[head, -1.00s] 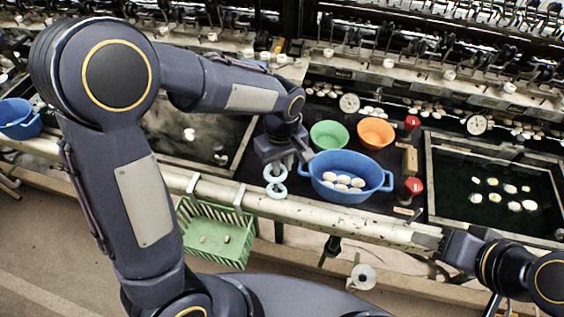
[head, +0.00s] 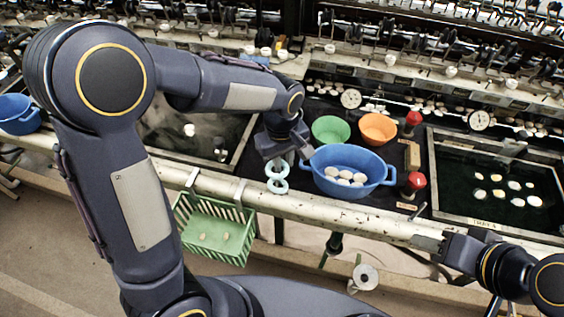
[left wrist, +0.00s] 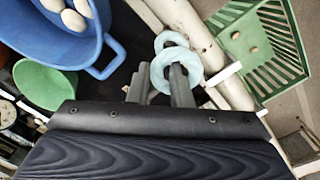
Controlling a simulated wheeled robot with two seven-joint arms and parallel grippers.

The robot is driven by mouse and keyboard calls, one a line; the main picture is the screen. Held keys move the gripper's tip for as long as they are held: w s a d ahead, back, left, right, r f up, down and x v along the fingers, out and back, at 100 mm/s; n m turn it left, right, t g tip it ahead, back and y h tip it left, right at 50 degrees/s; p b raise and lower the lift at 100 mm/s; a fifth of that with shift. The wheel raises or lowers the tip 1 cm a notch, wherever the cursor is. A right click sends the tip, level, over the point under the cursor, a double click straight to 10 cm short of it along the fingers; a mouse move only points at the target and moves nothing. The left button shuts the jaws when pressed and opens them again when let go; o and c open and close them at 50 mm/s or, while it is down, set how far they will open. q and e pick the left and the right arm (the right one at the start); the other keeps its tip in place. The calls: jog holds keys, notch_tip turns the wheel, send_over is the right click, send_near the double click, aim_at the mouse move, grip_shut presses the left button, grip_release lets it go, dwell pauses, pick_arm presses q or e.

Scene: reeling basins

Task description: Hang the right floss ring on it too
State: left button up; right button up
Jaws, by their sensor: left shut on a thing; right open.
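Two pale blue-green floss rings are at the front rail, left of the blue basin (head: 347,190). The upper ring (head: 276,167) is at my left gripper (head: 281,160), and the lower ring (head: 277,186) is just below it. In the left wrist view, my left gripper (left wrist: 163,80) is shut on the nearer ring (left wrist: 190,84). The farther ring (left wrist: 168,38) overlaps or touches it; I cannot tell whether they are linked. What the rings hang on, if anything, is unclear. My right gripper (head: 430,243) is open and empty by the rail at the right.
A green basket (head: 213,228) hangs from the rail (head: 330,215) on white hooks. Green (head: 331,130) and orange (head: 378,129) bowls stand behind the blue basin, which holds several cocoons. Red-topped shakers (head: 415,183) stand to its right. Dark water troughs lie on both sides.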

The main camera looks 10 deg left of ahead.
aim_at(282, 172)
pick_arm(q)
jog(key=f, duration=0.1)
jog(key=s+f, duration=0.1)
jog(key=f, duration=0.1)
jog(key=shift+s+a+f+g, duration=0.2)
jog(key=shift+g, duration=0.1)
pick_arm(e)
jog(key=shift+s+f, duration=0.1)
jog(key=shift+f, duration=0.45)
pick_arm(q)
jog(key=o, duration=0.9)
jog(key=shift+w+d, duration=0.2)
pick_arm(e)
jog(key=shift+d, duration=0.2)
pick_arm(q)
jog(key=r, duration=0.1)
jog(key=w+r, duration=0.1)
jog(key=r, duration=0.1)
jog(key=shift+w+r, duration=0.15)
jog(key=shift+r, duration=0.15)
jog(key=shift+t, duration=0.5)
jog(key=r, duration=0.7)
jog(key=shift+d+r, duration=0.25)
jog(key=shift+r, duration=0.05)
pick_arm(e)
jog(key=shift+w+a+f, duration=0.1)
jog(key=shift+w+a, duration=0.05)
jog(key=shift+w, duration=0.55)
